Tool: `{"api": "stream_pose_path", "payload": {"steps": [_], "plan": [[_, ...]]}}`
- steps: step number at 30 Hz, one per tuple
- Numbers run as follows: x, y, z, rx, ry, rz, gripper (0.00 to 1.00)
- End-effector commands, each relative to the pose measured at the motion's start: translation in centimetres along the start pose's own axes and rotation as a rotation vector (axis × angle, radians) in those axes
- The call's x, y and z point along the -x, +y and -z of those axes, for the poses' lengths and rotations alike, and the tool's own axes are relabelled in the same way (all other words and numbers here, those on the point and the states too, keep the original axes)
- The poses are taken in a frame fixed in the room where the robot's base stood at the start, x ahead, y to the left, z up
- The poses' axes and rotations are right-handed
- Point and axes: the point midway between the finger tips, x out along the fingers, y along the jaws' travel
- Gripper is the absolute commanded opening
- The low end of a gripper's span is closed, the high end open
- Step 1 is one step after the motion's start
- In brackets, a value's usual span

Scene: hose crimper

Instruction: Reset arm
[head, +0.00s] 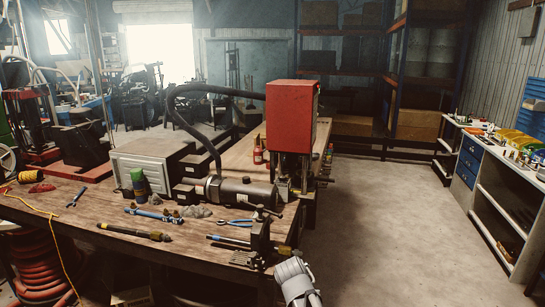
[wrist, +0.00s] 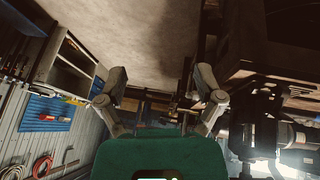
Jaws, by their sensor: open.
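My gripper (wrist: 160,88) shows in the wrist view with its two fingers spread wide apart. It is open, and I see nothing held between the fingers. In the head view a pale grey part of my arm (head: 298,283) shows at the bottom, in front of the workbench's near right corner. The fingers cannot be made out there. The red hose crimper (head: 292,112) stands on the workbench (head: 85,212), beyond and above that arm part. A dark vise (head: 261,240) is fixed at the bench's near right corner, close to my arm.
On the bench lie blue-handled pliers (head: 237,222), a hose piece with fittings (head: 133,232), a dark cylinder (head: 240,191) and a pale metal box (head: 150,165). Open floor (head: 385,230) lies to the right, up to a white shelf unit (head: 490,185).

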Motion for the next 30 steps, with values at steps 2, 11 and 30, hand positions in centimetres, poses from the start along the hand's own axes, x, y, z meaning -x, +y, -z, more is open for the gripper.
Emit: {"api": "stream_pose_path", "payload": {"steps": [2, 11, 30], "plan": [[-1.6, 1.8, -2.2, 0.022, -0.080, 0.015, 0.86], [-4.1, 6.2, -8.6, 0.141, -0.337, 0.156, 0.86], [-4.3, 7.6, -11.0, 0.205, -0.430, 0.258, 0.86]]}}
